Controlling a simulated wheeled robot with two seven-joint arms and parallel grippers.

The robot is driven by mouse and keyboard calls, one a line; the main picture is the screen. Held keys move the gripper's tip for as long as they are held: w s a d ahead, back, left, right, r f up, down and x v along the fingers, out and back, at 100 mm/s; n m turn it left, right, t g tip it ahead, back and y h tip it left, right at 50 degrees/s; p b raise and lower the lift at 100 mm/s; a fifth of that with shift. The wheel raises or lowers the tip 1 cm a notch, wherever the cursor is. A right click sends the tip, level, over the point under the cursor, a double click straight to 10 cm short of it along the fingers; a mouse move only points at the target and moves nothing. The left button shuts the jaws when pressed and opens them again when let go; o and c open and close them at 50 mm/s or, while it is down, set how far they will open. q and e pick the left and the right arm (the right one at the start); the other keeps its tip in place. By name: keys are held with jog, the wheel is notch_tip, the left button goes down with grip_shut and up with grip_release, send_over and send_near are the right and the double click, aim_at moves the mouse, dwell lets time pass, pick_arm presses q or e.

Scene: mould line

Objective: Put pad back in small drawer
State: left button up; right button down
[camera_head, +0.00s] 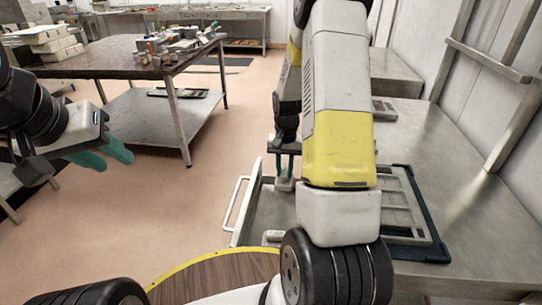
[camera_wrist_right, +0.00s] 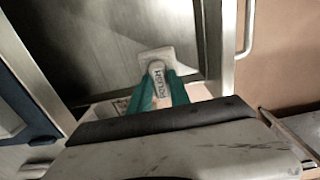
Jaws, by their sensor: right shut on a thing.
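My right gripper (camera_head: 287,166) is shut on a pale pad (camera_head: 284,184) with dark lettering. In the right wrist view the pad (camera_wrist_right: 157,62) sits between the teal fingertips (camera_wrist_right: 158,84). It is over the inside of the open small drawer (camera_wrist_right: 105,42), near its front wall. I cannot tell whether the pad touches the drawer floor. In the head view the drawer (camera_head: 258,212) sticks out to the left from the metal bench, with a white bar handle (camera_head: 235,204). My right arm hides part of it. My left gripper (camera_head: 107,158) is open and empty, away at the left.
A dark-edged tray or frame (camera_head: 408,212) lies on the metal bench (camera_head: 468,190) to the right. A dark work table (camera_head: 115,58) with several small items stands at the back left. The floor (camera_head: 190,215) between them is clear.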

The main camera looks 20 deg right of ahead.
aim_at(284, 172)
jog(key=shift+f, duration=0.35)
jog(key=c, duration=1.2)
grip_release()
notch_tip(284, 172, up, 13)
jog(key=s+a+r+n+t+y, duration=0.1)
jog(key=s+a+r+t, duration=0.1)
jog(key=s+a+r, duration=0.3)
jog(key=s+a+r+n+t, duration=0.15)
jog(key=s+r, duration=0.25)
jog(key=r, duration=0.4)
jog(key=s+a+r+n+t, duration=0.1)
jog(key=s+a+r, duration=0.1)
jog(key=s, duration=0.4)
jog(key=s+a+r+n+t+y, duration=0.1)
jog(key=s+a+r+n, duration=0.1)
jog(key=s, duration=0.4)
jog(key=shift+a+t, duration=0.35)
jog(key=shift+a, duration=0.3)
